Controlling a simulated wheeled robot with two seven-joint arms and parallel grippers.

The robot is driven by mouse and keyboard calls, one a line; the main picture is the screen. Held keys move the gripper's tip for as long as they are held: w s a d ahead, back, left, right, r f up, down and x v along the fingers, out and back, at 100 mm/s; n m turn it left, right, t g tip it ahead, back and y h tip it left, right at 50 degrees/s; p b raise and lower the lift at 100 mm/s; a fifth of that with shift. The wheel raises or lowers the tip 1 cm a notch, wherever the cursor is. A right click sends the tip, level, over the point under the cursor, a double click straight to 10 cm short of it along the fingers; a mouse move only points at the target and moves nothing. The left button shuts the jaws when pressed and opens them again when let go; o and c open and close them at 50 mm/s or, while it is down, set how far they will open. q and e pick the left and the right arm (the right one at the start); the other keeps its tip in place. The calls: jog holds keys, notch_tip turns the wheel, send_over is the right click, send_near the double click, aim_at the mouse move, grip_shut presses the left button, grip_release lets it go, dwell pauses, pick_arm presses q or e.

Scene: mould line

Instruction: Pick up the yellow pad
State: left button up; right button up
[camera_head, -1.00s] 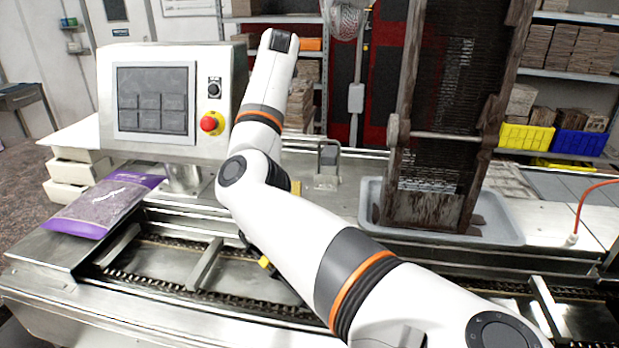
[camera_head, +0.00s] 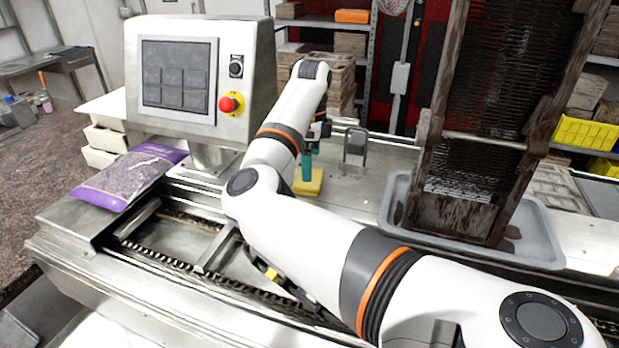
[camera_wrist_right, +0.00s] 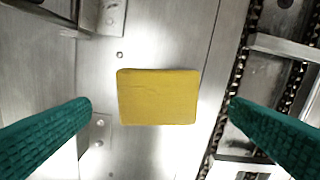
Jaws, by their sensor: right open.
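The yellow pad (camera_head: 309,186) lies flat on the metal deck of the line, partly covered by my right arm in the head view. In the right wrist view the yellow pad (camera_wrist_right: 158,97) lies whole near the middle of the picture. My right gripper (camera_head: 307,166) points down just above the pad, with teal fingers. In the wrist view the right gripper (camera_wrist_right: 160,112) is open, one finger to each side of the pad with clear gaps. Nothing is between the fingers' tips but the view of the pad. My left gripper is not in view.
A control panel (camera_head: 190,130) with a red stop button (camera_head: 231,103) stands left of my arm. A purple bag (camera_head: 128,178) lies at the left. A grey tray (camera_head: 540,245) holding a tall brown rack (camera_head: 455,215) is at the right. A chain track (camera_head: 170,252) runs in front.

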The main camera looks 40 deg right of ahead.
aim_at(313, 178)
jog(key=f+p, duration=0.1)
jog(key=f, duration=0.1)
jog(key=f+p, duration=0.1)
jog(key=f, duration=0.1)
jog(key=shift+d+f, duration=0.2)
jog(key=shift+f, duration=0.5)
jog(key=c, duration=0.8)
